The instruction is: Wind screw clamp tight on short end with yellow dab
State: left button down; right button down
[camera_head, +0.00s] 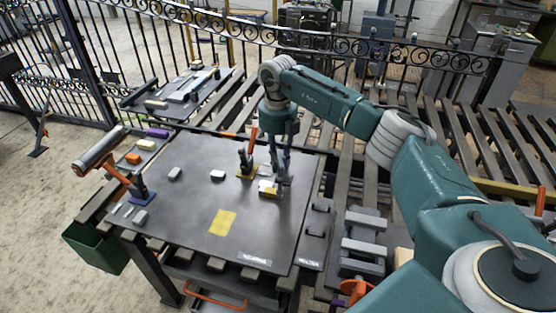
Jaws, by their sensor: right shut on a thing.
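My right gripper (278,166) points down over the right part of the dark work plate. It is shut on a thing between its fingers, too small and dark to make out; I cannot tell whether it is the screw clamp. A small pale block with a yellow patch (268,187) lies on the plate just below and left of the fingertips. Left of the gripper stands a dark clamp (246,160) with an upright orange-red handle, on a yellow mark. My left gripper is not in view.
The dark work plate (190,215) has a bare yellow square (222,222) and small grey blocks (175,173). A clamp with an orange handle and blue base (140,190) stands at its left edge. A green bin (95,248) is below left. Slatted rails and an iron fence lie behind.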

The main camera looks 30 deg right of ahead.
jog(key=m, duration=0.4)
jog(key=shift+w+d+r+m, duration=0.15)
jog(key=shift+w+r+m, duration=0.1)
jog(key=shift+m, duration=0.15)
jog(key=m, duration=0.5)
jog(key=shift+w+d+p, duration=0.1)
jog(key=shift+d+p, duration=0.05)
jog(key=shift+p, duration=0.2)
jog(key=m+p, duration=0.1)
jog(key=m, duration=0.4)
jog(key=shift+d+r+m, duration=0.1)
jog(key=shift+d+m, duration=0.05)
jog(key=shift+m, duration=0.25)
jog(key=m+p, duration=0.1)
jog(key=m, duration=0.3)
jog(key=shift+d+m, duration=0.1)
jog(key=shift+m, duration=0.3)
jog(key=c, duration=1.6)
grip_release()
jog(key=shift+o, duration=0.6)
jog(key=shift+s, duration=0.2)
